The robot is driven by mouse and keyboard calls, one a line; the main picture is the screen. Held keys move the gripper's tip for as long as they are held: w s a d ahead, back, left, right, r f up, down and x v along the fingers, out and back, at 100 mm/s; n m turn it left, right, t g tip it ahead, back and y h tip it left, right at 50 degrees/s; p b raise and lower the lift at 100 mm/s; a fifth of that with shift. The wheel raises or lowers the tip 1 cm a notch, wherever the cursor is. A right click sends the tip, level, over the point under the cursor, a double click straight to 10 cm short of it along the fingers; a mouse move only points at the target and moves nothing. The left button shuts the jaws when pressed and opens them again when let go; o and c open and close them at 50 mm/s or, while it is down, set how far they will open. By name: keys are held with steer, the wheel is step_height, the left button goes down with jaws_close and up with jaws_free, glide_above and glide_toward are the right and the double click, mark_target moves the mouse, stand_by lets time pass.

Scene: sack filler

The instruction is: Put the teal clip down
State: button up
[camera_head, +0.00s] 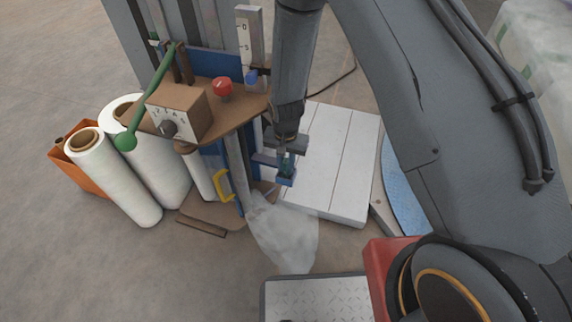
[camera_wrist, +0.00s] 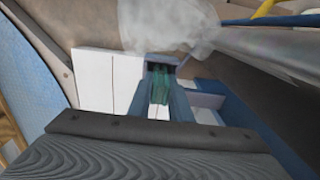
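The teal clip (camera_wrist: 160,88) shows between my two finger pads in the wrist view. In the head view the clip (camera_head: 287,162) is a small teal patch, partly hidden by my fingers. My gripper (camera_wrist: 161,100) is closed around it and points down beside the sack filler (camera_head: 228,105). Whether the clip touches that holder is too small to tell.
A clear plastic sack (camera_head: 285,235) hangs below the filler's spout. A white slatted platform (camera_head: 335,165) lies right of it. White film rolls (camera_head: 115,180) and an orange bin (camera_head: 85,170) stand left. A green-handled lever (camera_head: 150,95) and red knob (camera_head: 222,87) stick up.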

steer(key=o, duration=0.3)
steer(key=shift+o, duration=0.2)
steer(key=shift+r, duration=0.1)
step_height(320, 180, up, 8)
steer(key=shift+f+p, duration=0.15)
steer(key=shift+p, duration=0.65)
